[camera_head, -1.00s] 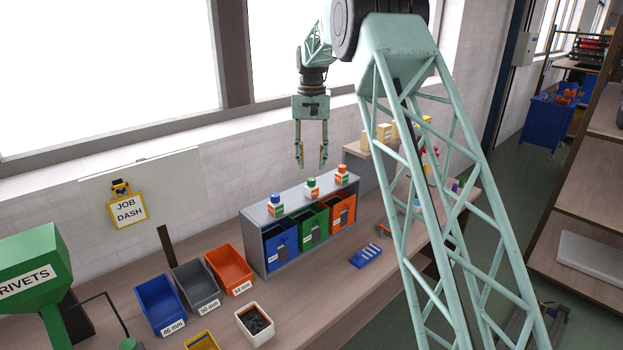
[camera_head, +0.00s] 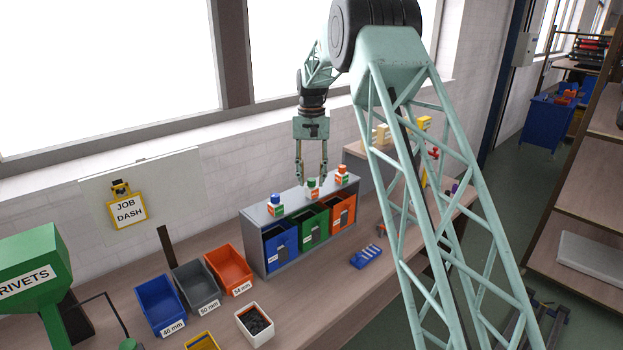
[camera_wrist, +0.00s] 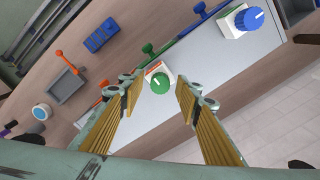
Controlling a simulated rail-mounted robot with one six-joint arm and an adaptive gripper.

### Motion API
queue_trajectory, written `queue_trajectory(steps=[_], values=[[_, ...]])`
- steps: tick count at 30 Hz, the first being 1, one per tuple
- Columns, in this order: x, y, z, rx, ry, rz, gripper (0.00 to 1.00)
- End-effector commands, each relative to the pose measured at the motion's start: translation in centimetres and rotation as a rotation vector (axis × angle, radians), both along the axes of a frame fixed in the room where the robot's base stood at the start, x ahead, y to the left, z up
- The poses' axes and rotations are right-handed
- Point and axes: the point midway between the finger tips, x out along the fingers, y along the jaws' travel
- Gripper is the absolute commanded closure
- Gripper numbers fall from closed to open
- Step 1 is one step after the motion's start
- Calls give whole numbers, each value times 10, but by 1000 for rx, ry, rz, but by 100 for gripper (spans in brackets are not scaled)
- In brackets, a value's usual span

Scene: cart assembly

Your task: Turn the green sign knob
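The green sign knob (camera_wrist: 160,83) is a round green dial with a white mark, on a small white sign box. In the head view its sign (camera_head: 312,188) stands in the middle on top of the grey bin rack. My gripper (camera_head: 311,179) points down over it and is open and empty. In the wrist view, the knob appears between the two fingertips of my gripper (camera_wrist: 157,84), with a gap on each side. I cannot tell whether the tips reach down to its level. A blue knob (camera_wrist: 250,19) sits on the neighbouring sign.
The grey rack (camera_head: 254,240) holds a blue bin (camera_head: 281,246), a green bin (camera_head: 315,226) and an orange bin (camera_head: 343,212). A right-hand sign (camera_head: 341,178) stands on it too. A blue tray (camera_head: 366,256) lies in front. Open bins stand left.

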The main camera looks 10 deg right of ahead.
Motion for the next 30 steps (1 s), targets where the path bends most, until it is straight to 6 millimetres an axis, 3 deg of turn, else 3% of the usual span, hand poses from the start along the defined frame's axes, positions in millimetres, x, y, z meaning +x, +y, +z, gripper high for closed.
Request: queue_trajectory(steps=[8, 20, 30], values=[[0, 0, 0, 0, 0, 0, 92], [0, 0, 1, 0, 0, -33, 93], [0, 0, 1, 0, 0, -189, 93]])
